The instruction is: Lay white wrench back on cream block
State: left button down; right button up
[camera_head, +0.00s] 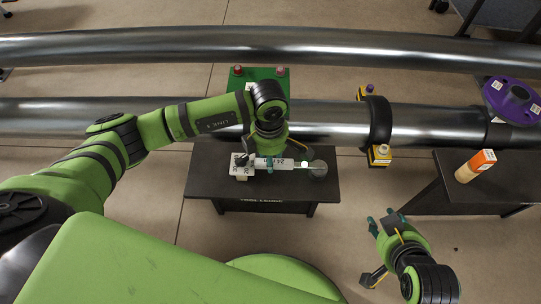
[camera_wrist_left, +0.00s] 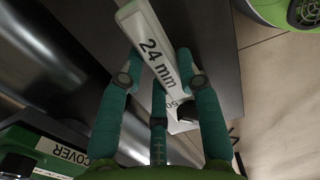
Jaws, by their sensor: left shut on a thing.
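The white wrench (camera_head: 285,163), marked 24 mm, is held by my left gripper (camera_head: 268,162) above the black table. In the left wrist view the white wrench (camera_wrist_left: 150,42) passes between the teal fingers of the left gripper (camera_wrist_left: 160,70). A cream block (camera_head: 243,176) with white labelled pieces stands at the table's left part, just left of the gripper; the gripper partly hides this area. In the left wrist view a white labelled piece (camera_wrist_left: 180,118) shows behind the fingers. My right gripper (camera_head: 382,224) is empty, fingers spread, at the lower right.
The black table (camera_head: 215,180) has a greyish round thing (camera_head: 318,169) at its right. Large metal pipes (camera_head: 330,125) run behind it, with a black and yellow clamp (camera_head: 376,122). A green box (camera_head: 262,74) stands behind. An orange-white bottle (camera_head: 475,166) stands on the right table.

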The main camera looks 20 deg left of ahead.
jog(key=shift+w+a+r, duration=0.1)
jog(key=shift+w+r, duration=0.15)
pick_arm(q)
jog(key=c, duration=0.8)
grip_release()
jog(key=shift+f, duration=0.1)
pick_arm(e)
jog(key=shift+r, duration=0.1)
pick_arm(q)
notch_tip(320, 180, up, 5)
jog(key=p, duration=0.3)
jog(key=shift+p, duration=0.35)
pick_arm(e)
notch_tip(320, 180, up, 4)
jog(key=shift+f, duration=0.25)
pick_arm(q)
notch_tip(320, 180, up, 12)
jog(key=shift+a+r, duration=0.1)
jog(key=shift+a, duration=0.05)
